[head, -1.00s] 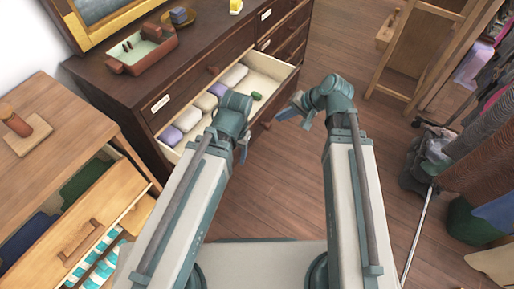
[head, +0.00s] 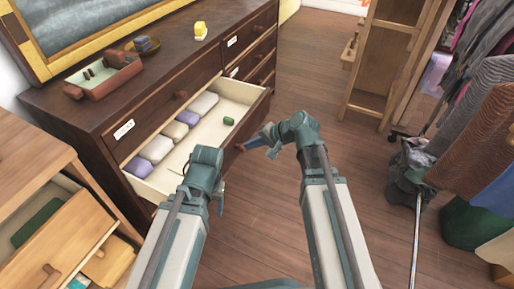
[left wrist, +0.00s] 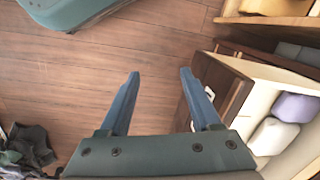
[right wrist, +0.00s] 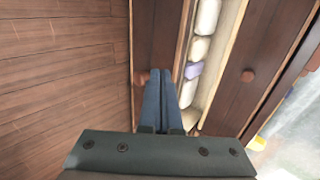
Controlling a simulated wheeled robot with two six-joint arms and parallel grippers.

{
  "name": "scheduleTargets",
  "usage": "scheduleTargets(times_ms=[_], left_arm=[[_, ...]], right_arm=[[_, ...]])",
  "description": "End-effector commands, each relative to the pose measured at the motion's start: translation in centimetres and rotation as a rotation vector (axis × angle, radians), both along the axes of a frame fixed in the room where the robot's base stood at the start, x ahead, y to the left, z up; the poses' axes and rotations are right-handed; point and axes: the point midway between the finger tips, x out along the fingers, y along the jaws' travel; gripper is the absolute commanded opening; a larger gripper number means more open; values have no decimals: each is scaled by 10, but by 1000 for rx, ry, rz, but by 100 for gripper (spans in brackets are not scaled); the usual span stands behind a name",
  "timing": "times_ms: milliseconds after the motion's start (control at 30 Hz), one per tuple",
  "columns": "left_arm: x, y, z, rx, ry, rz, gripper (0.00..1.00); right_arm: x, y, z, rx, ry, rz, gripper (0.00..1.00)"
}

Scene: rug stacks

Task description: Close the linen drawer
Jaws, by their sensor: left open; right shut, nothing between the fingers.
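The linen drawer (head: 178,158) is pulled out of the dark wooden dresser (head: 95,105). It holds several folded cloths in white, beige and lilac, and a small green item (head: 229,121). My left gripper (head: 220,205) is near the drawer's front-left corner; in the left wrist view its fingers (left wrist: 160,80) are apart and empty, with the drawer at the right. My right gripper (head: 250,142) is shut and empty by the drawer's outer front; in the right wrist view its fingertips (right wrist: 161,75) are at the drawer front, beside a round knob (right wrist: 138,77). I cannot tell whether they touch.
A lighter wooden cabinet (head: 30,165) with open drawers stands at the left. A clay tray (head: 103,78), a small bowl and a yellow item (head: 200,30) sit on the dresser top. A clothes rack with garments (head: 490,110) stands at the right. The middle floor is clear.

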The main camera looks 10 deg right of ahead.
Motion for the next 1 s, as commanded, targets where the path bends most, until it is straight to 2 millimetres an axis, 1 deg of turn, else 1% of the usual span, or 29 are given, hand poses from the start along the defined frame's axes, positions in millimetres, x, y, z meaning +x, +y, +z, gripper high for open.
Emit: scheduleTargets(times_ms=[33,200,267,400,500,667,1000], left_arm=[[0,0,-15,-1,0,-1,64],[0,-1,-35,-5,0,-6,64],[0,-1,-28,-5,0,-6,64],[0,-1,-28,-5,0,-6,64],[0,-1,-27,-5,0,-6,64],[0,-1,-28,-5,0,-6,64],[0,-1,-28,-5,0,-6,64]], right_arm=[[6,7,-15,0,0,4,0],[19,26,-35,0,0,3,0],[26,34,-28,0,0,4,0],[35,47,-28,0,1,2,0],[39,53,-27,0,0,1,0],[41,57,-27,0,0,0,0],[41,57,-27,0,0,0,0]])
